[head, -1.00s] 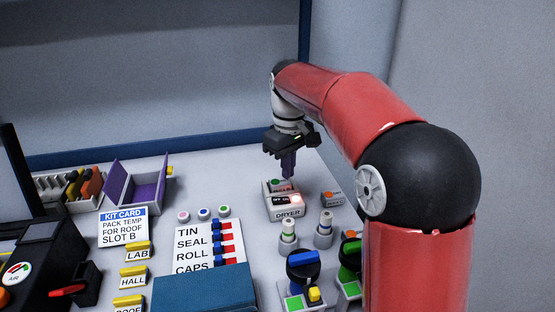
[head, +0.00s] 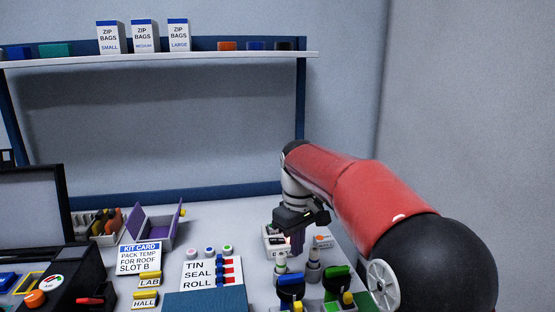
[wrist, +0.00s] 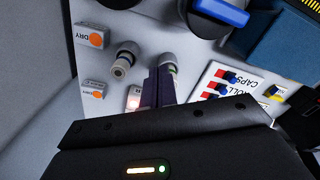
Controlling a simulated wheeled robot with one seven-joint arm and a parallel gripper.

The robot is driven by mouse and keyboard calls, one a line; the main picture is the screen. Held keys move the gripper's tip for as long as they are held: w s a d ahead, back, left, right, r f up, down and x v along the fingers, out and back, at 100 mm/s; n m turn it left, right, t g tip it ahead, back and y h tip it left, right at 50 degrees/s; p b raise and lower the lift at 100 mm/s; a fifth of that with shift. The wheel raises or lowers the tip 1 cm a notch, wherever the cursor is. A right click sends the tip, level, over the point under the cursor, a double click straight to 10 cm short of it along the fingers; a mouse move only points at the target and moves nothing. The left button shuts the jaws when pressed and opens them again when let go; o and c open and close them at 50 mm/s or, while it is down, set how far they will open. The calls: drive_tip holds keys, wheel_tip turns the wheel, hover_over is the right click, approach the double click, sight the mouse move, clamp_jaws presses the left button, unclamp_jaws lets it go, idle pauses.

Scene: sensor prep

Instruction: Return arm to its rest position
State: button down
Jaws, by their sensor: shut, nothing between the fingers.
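My gripper (head: 297,244) hangs at the end of my red arm with its purple fingers pointing down, together and empty. In the head view it hides part of the white dryer box (head: 270,243) on the bench. The wrist view shows the shut fingers (wrist: 158,88) from behind, with a lit reddish spot on a box just left of them. The fingers look above the bench; I cannot tell the exact gap.
The label board (head: 212,272), purple-lidded box (head: 160,226) and kit card (head: 139,258) lie left. A shelf (head: 160,59) with zip bag boxes runs above the back.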

drive_tip(key=s+d+r+m+t, duration=0.1)
drive_tip(key=s+d, duration=0.1)
drive_tip(key=s, duration=0.2)
drive_tip(key=s+d+r+m+t, duration=0.1)
drive_tip(key=s+d, duration=0.1)
drive_tip(key=s, duration=0.2)
drive_tip(key=s+d+r+m, duration=0.1)
drive_tip(key=s+d, duration=0.1)
drive_tip(key=s, duration=0.2)
drive_tip(key=shift+s+d+r+m+t, duration=0.2)
drive_tip(key=shift+s+d+m+t, duration=0.1)
drive_tip(key=shift+s+m+t, duration=0.1)
drive_tip(key=s+d+f+m+t, duration=0.1)
drive_tip(key=s+d+f+m, duration=0.1)
drive_tip(key=s, duration=0.4)
drive_tip(key=s+d+f+m+t, duration=0.1)
drive_tip(key=s+d+f+m, duration=0.1)
drive_tip(key=s+f, duration=0.2)
drive_tip(key=s, duration=0.3)
drive_tip(key=shift+s+d+t, duration=0.15)
drive_tip(key=shift+s+t, duration=0.1)
drive_tip(key=shift+t, duration=0.15)
